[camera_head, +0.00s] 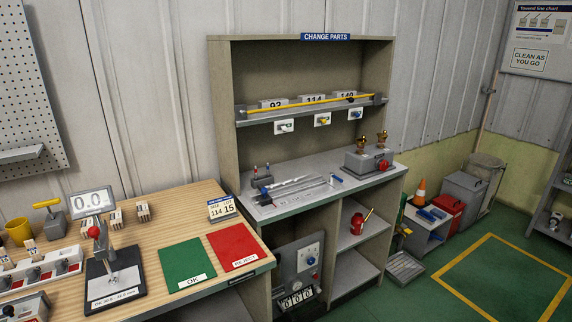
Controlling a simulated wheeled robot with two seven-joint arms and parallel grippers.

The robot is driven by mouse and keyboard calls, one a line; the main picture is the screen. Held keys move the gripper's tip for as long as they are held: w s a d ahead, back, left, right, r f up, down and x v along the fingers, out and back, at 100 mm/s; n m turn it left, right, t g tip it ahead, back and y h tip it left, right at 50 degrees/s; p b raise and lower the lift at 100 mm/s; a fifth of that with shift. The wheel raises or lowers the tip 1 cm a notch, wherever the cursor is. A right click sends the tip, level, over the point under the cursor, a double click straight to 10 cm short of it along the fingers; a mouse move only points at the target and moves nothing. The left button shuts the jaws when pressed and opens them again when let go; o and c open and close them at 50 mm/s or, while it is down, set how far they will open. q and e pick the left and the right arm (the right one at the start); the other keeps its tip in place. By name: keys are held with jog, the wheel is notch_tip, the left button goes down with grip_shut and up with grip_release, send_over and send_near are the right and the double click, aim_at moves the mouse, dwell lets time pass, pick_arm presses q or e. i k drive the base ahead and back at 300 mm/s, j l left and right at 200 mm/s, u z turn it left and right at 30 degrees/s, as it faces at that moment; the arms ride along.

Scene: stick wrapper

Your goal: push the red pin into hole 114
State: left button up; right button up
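Neither of my grippers is in view. A sign reading "CHANGE PARTS" (326,37) tops a grey-brown cabinet. On its upper shelf (244,112) stand blocks marked 93 (273,103), 114 (314,99) and 140 (346,96), with a yellow rod (300,104) across their fronts. A small dark block on the cabinet counter carries thin upright pieces with reddish tops (256,169); I cannot tell whether one is the red pin. No hole labelled 114 can be made out. A card on the wooden bench reads 114 and 15 (222,208).
A grey machine with a red knob (368,161) stands on the counter. Green floor (440,303) is clear at right.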

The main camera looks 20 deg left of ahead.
aim_at(288, 193)
jog(key=i+l+u, duration=1.25)
jog(key=l+u, duration=0.25)
jog(key=l, duration=0.25)
